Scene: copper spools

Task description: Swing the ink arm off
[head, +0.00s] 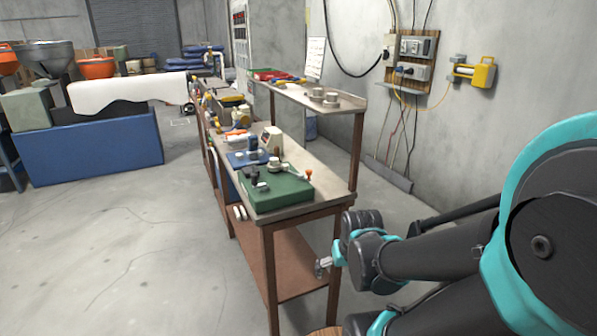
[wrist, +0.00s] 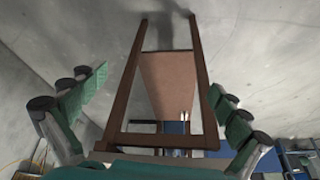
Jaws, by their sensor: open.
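A green machine base (head: 285,192) sits on the near end of the workbench. Small dark and pale parts stand on it, and an orange-tipped lever (head: 309,174) rises at its right. Which of these parts is the ink arm is too small to tell. My gripper (head: 322,266) is below the bench top, beside the bench's near right leg, apart from the machine. In the wrist view my gripper (wrist: 160,80) has its two fingers spread wide with nothing between them touching. The machine does not show clearly in the wrist view.
The workbench (head: 328,182) has a lower shelf (head: 290,262), also seen in the wrist view (wrist: 165,85). A raised shelf (head: 295,95) with pale spools (head: 325,97) runs along its wall side. A blue-based device (head: 248,158) stands behind the machine. Floor left of the bench is clear.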

